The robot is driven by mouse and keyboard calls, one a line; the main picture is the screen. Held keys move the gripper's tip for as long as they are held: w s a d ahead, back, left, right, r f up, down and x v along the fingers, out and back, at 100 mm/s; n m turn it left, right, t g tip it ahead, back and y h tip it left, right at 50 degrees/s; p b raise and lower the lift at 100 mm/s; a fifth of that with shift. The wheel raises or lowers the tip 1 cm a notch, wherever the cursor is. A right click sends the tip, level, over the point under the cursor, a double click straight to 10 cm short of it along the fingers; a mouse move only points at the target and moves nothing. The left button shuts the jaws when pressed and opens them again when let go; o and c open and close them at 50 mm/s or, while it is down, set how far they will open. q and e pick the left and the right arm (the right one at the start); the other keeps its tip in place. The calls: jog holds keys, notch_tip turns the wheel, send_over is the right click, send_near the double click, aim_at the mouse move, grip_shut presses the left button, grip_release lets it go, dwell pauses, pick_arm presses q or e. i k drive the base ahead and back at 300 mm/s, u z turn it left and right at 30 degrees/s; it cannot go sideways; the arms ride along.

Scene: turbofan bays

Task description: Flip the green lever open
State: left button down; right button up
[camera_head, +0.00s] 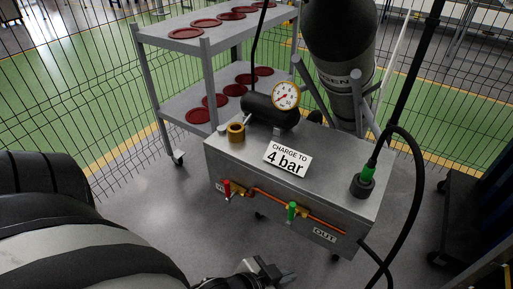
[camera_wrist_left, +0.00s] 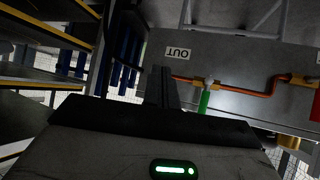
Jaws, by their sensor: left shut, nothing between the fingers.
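The green lever (camera_head: 292,210) sits on a brass valve on the orange pipe along the front of the grey metal box. It also shows in the left wrist view (camera_wrist_left: 204,101), sticking out from the pipe across its line. My left gripper (camera_head: 278,273) is at the bottom of the head view, below the green lever and apart from it. In the left wrist view its dark fingers (camera_wrist_left: 163,88) are shut and empty, with the lever just to their right. My right gripper is in neither view.
A red lever (camera_head: 227,187) sits on the same pipe to the left. The box carries a sign (camera_head: 287,159), a pressure gauge (camera_head: 285,95) and a black hose (camera_head: 417,190) at right. A shelf cart (camera_head: 206,65) with red discs stands behind. Floor left of the box is clear.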

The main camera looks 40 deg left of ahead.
aim_at(291, 216)
jog(key=k, duration=0.35)
jog(key=u, duration=0.9)
jog(key=i, duration=0.5)
